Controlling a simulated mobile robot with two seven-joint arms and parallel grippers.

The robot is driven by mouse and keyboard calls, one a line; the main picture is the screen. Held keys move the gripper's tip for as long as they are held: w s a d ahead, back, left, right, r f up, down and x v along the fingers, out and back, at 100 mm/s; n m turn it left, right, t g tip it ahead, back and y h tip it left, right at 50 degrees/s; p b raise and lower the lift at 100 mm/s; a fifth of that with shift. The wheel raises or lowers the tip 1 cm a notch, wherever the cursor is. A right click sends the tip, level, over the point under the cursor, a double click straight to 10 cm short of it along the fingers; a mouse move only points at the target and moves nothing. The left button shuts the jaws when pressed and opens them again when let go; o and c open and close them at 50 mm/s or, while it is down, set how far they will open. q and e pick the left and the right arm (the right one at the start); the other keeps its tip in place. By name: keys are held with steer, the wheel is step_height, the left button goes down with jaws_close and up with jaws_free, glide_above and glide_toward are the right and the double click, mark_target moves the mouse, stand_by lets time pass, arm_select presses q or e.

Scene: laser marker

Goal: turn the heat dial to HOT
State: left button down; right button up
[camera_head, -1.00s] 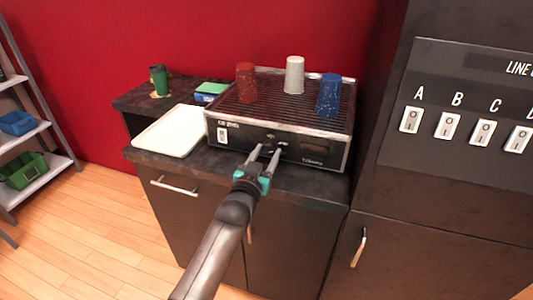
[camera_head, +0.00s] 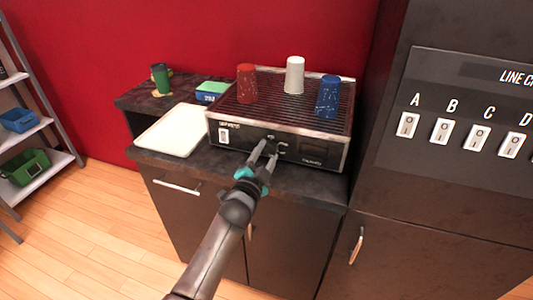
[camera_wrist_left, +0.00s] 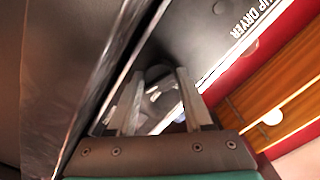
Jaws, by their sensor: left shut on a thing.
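The cup dryer (camera_head: 238,138) is a dark box with a ribbed top and a front panel. Its heat dial, a small dark knob (camera_wrist_left: 158,74), is on that panel and is mostly hidden by my fingers in the head view. My left gripper (camera_head: 267,151) is at the panel, its fingers on either side of the knob and shut on it. In the left wrist view the two fingers (camera_wrist_left: 160,98) flank the knob, and the panel lettering is tilted. The dial's markings are too small or hidden to read. My right gripper is not in view.
A red cup (camera_head: 247,84), a white cup (camera_head: 294,75) and a blue cup (camera_head: 328,96) stand on the dryer. A white tray (camera_head: 172,131) lies to its left. A switch panel (camera_head: 465,110) is at the right. The floor in front is clear.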

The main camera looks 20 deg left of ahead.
arm_select(q)
steer(key=shift+m, duration=1)
steer(key=shift+c, duration=1.6)
jaws_free()
steer(key=shift+s, duration=0.1)
steer(key=s+p, duration=0.2)
steer(key=s, duration=1.3)
steer(key=shift+a, duration=0.25)
